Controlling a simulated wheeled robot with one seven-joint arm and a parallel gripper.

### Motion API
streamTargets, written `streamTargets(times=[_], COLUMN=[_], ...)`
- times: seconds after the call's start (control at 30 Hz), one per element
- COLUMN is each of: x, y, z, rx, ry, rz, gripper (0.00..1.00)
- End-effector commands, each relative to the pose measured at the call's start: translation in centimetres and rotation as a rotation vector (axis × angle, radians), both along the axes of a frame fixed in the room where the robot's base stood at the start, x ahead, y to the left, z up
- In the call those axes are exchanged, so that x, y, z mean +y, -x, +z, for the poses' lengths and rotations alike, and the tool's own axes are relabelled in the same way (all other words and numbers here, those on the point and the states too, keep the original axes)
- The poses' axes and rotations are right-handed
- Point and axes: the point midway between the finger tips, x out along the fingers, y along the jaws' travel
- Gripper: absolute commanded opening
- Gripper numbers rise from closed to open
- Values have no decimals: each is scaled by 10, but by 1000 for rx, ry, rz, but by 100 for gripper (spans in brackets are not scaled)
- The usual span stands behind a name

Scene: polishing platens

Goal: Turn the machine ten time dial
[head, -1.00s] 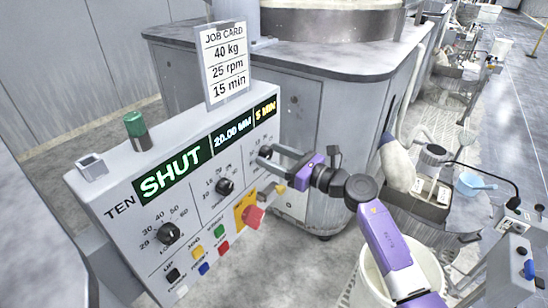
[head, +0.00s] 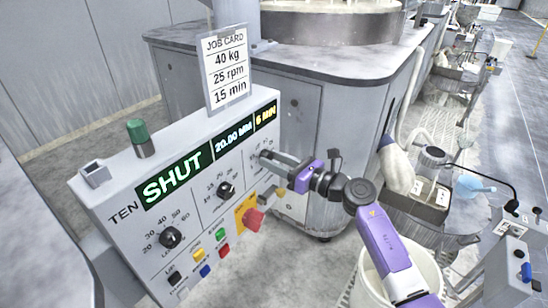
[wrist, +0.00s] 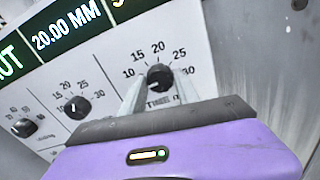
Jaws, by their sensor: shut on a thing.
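The machine ten control panel (head: 150,225) is a grey box marked TEN. Its timer dial (wrist: 160,76) is a round black knob with a scale of 10 to 30, at the panel's right end. My gripper (head: 266,157) reaches in from the right and is shut on this dial, a finger on each side of it in the wrist view. In the head view the gripper hides the dial. The green display (head: 172,180) reads SHUT, the white one 20.00 MM, and the yellow one (head: 265,117) seems to read 6 MIN.
A job card (head: 226,67) on top reads 40 kg, 25 rpm, 15 min. Two other dials, left (head: 170,237) and middle (head: 225,190), sit beside the timer. Several coloured buttons and a red knob (head: 252,219) lie below. A white bucket (head: 432,262) stands beneath my arm.

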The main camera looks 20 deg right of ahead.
Motion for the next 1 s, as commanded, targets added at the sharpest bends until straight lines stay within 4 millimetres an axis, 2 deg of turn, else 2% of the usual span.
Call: streamTargets(times=[0.2,1.0], x=[0,-1], y=[0,0], z=[5,3], rx=[108,549], ry=[-144,-753], rz=[-1,-3], gripper=[0,0])
